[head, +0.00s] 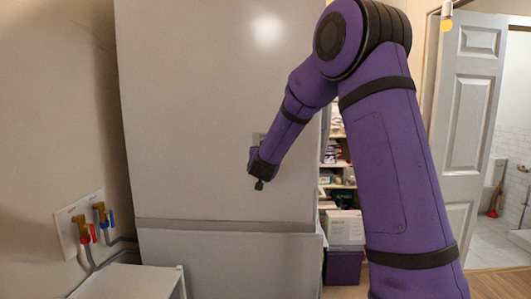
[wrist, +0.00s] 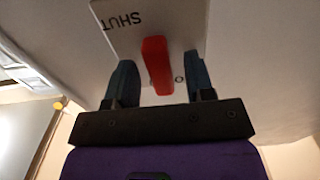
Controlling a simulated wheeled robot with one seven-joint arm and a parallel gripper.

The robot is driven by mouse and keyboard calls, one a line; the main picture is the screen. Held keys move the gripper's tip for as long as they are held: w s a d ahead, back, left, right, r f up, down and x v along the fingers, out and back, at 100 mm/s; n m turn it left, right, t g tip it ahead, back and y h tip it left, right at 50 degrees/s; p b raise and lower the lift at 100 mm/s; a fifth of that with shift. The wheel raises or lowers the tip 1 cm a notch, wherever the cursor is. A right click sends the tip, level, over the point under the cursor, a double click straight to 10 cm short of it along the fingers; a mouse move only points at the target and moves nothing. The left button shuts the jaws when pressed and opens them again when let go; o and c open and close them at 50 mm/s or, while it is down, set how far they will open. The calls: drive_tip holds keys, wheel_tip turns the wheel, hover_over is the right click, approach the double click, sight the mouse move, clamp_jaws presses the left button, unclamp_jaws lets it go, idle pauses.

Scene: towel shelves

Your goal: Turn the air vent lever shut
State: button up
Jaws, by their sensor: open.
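In the wrist view a pale plate (wrist: 185,28) carries the word SHUT upside down, left of a red lever (wrist: 157,66). A letter like O shows right of the lever's lower end; the rest of that word is hidden. My gripper (wrist: 162,62) is open, with one dark finger on each side of the red lever. Gaps show between the lever and both fingers. In the head view my gripper (head: 262,176) is in front of the big grey panel, and the plate's edge (head: 258,137) shows behind my wrist. The lever is hidden there.
A tall grey cabinet-like body (head: 190,110) fills the middle. Two taps (head: 90,220) with hoses are on the left wall above a low white surface (head: 125,283). Shelves (head: 338,180) with boxes and an open door (head: 468,110) are at the right.

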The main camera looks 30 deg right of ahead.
drive_tip(key=shift+w+d, duration=0.25)
drive_tip(key=shift+c, duration=0.5)
clamp_jaws()
